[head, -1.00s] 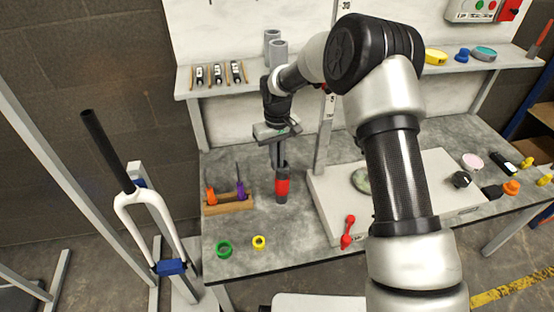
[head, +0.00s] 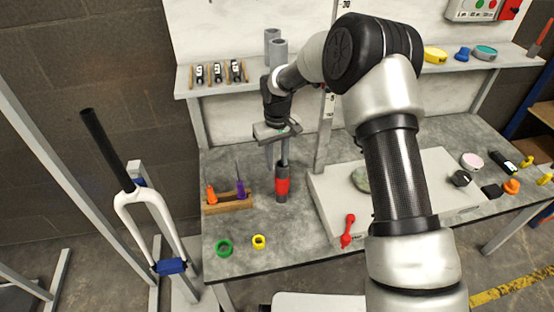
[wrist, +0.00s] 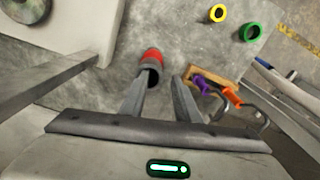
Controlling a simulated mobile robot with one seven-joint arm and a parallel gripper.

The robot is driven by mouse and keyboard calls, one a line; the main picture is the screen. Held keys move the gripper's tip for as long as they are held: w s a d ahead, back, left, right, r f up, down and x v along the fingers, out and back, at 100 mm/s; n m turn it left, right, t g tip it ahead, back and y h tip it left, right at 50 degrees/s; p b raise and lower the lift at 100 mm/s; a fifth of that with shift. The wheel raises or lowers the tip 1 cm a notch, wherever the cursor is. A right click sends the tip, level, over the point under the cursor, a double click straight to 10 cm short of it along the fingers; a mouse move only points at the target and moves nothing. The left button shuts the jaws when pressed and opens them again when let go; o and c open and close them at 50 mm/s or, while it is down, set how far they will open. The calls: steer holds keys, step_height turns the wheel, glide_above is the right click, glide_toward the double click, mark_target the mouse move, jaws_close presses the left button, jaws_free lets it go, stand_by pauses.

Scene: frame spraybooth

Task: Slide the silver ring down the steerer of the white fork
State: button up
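The white fork (head: 150,207) stands at the left in the head view, with its long black steerer (head: 107,150) pointing up and tilted left. I see no ring on the steerer, and I cannot make out a silver ring in either view. My gripper (head: 278,163) is over the bench, far right of the fork, pointing down.
Green (head: 224,247) and yellow (head: 259,241) rings lie on the bench front. A wooden block (head: 228,203) with orange and purple tools stands left of the cylinder. A grey post (head: 325,135) rises right of my gripper. A blue clamp (head: 171,266) crosses the fork's lower legs.

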step_height(320, 180, up, 18)
steer(key=p, duration=0.3)
steer(key=s+d+r+m+t, duration=0.2)
steer(key=s+d+r+t, duration=0.1)
steer(key=s+d+r, duration=0.85)
steer(key=s+d+r+m+t, duration=0.1)
steer(key=s+d+m, duration=0.15)
steer(key=s, duration=0.65)
steer(key=s+d+r+m+t, duration=0.15)
steer(key=s+d, duration=0.25)
steer(key=s, duration=0.6)
step_height(320, 180, up, 17)
steer(key=p, duration=1.7)
steer(key=shift+d, duration=0.25)
steer(key=shift+o, duration=0.3)
steer(key=shift+s+f, duration=0.15)
